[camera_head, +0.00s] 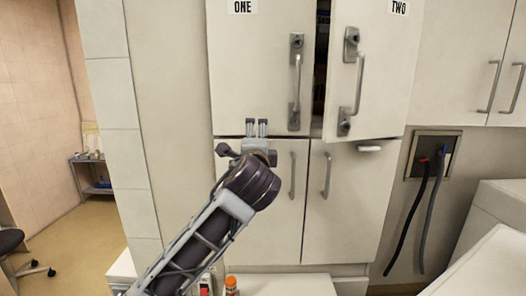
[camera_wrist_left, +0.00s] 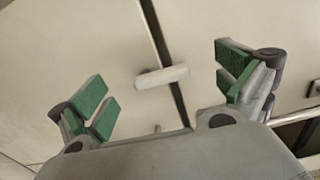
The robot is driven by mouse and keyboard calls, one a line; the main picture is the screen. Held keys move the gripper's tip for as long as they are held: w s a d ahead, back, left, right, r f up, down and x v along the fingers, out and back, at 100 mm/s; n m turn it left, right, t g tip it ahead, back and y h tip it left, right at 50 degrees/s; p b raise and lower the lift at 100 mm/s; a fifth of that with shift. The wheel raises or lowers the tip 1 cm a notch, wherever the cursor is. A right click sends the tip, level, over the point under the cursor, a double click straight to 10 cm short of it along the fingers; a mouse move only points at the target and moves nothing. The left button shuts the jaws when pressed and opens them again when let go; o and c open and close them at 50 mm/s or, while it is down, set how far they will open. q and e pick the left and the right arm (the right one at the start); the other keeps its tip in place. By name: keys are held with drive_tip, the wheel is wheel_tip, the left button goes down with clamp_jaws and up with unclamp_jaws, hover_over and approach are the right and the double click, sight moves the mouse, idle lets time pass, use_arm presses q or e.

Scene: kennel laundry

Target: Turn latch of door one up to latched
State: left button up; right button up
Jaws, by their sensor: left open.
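Door one (camera_head: 242,75), a cream cabinet door labelled ONE, looks shut. It has a vertical metal handle (camera_head: 297,82) near its right edge. My left gripper (camera_head: 257,129) is in front of its lower edge, open, and hides part of that edge. In the left wrist view my left gripper (camera_wrist_left: 165,86) has its green-padded fingers wide apart with nothing between them. A short pale bar (camera_wrist_left: 162,76), seemingly the latch, lies beyond the fingers at a dark seam, apart from the pads. Door one's latch is not visible in the head view. My right gripper is not in view.
Door two (camera_head: 377,60) stands ajar to the right, with a dark gap beside door one. A pale horizontal latch (camera_head: 369,148) sits under door two. Lower doors (camera_head: 345,205) are shut. A wall box (camera_head: 435,150) with hoses is farther right. An orange-capped bottle (camera_head: 231,286) stands low in front.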

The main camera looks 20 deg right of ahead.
use_arm(q)
drive_tip(key=shift+s, duration=0.2)
drive_tip(key=v, duration=0.8)
drive_tip(key=shift+s+a, duration=0.2)
drive_tip(key=shift+s, duration=0.1)
idle(0.8)
drive_tip(key=shift+d, duration=0.2)
